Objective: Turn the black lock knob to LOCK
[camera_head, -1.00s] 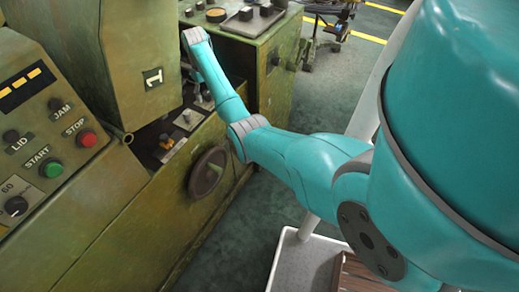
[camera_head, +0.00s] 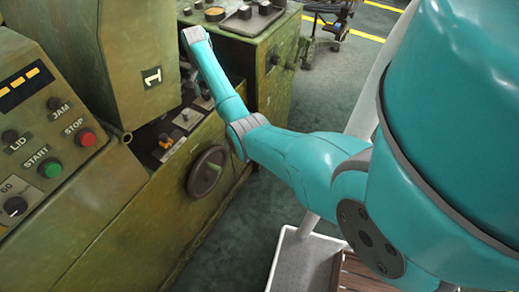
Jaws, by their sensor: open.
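My teal arm reaches over the machine bed, and its grey wrist cap (camera_head: 194,35) is beside the tall green housing. My gripper is not visible; it is hidden behind the arm's end and the housing. A small light plate with a dark knob (camera_head: 186,115) sits on the machine ledge below my forearm. No LOCK lettering is readable there, so I cannot tell if this is the lock knob. An orange-yellow knob (camera_head: 166,141) is left of it.
A handwheel (camera_head: 207,171) sticks out from the machine front below the ledge. The left panel has a green START button (camera_head: 51,168), a red STOP button (camera_head: 86,138) and a black dial (camera_head: 15,206). A second green cabinet (camera_head: 275,65) stands behind.

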